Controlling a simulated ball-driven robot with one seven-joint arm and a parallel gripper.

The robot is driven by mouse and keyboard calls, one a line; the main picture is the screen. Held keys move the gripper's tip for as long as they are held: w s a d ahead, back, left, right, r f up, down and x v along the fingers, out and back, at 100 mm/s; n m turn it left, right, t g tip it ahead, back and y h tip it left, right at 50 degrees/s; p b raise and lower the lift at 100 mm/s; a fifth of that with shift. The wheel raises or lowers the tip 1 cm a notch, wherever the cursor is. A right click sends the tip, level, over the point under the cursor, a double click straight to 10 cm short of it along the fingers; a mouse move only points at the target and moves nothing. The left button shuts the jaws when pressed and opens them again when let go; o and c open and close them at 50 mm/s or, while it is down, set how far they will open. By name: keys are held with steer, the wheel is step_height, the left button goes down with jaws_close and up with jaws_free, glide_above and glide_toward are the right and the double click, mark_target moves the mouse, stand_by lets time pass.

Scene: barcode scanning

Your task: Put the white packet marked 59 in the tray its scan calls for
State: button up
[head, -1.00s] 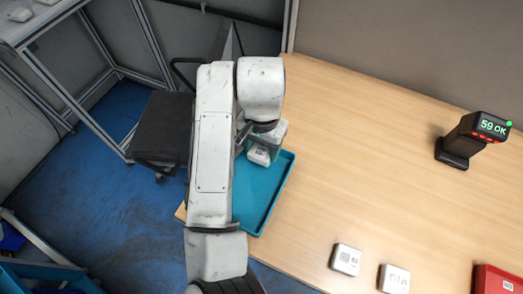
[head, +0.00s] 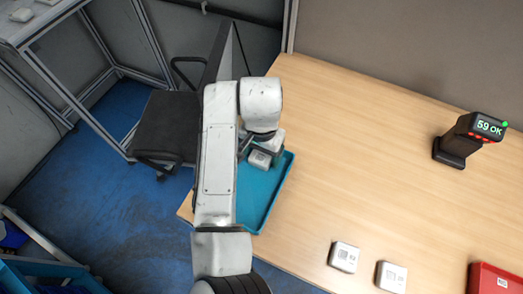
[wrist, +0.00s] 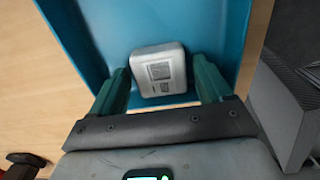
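The white packet (wrist: 158,70) lies with its labelled face up inside the teal tray (head: 272,191); its number is too small to read. In the head view the packet (head: 260,159) is near the tray's far end, just under my gripper (head: 257,150). In the wrist view the fingers of my gripper (wrist: 161,85) stand on either side of the packet, with a narrow gap visible on the right. My gripper looks open around it. The scanner (head: 460,143) at the right shows 59 OK with a green light.
Two other white packets (head: 344,257) (head: 391,277) lie at the table's near side. A red tray (head: 497,277) is at the lower right corner. The middle of the wooden table (head: 385,170) is clear. A dark chair (head: 165,128) stands beyond the table's left edge.

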mark_target(262, 155)
steer(key=shift+o, duration=0.4)
step_height(262, 155, up, 12)
steer(key=b, duration=0.1)
steer(key=shift+r, duration=0.2)
stand_by(0.6)
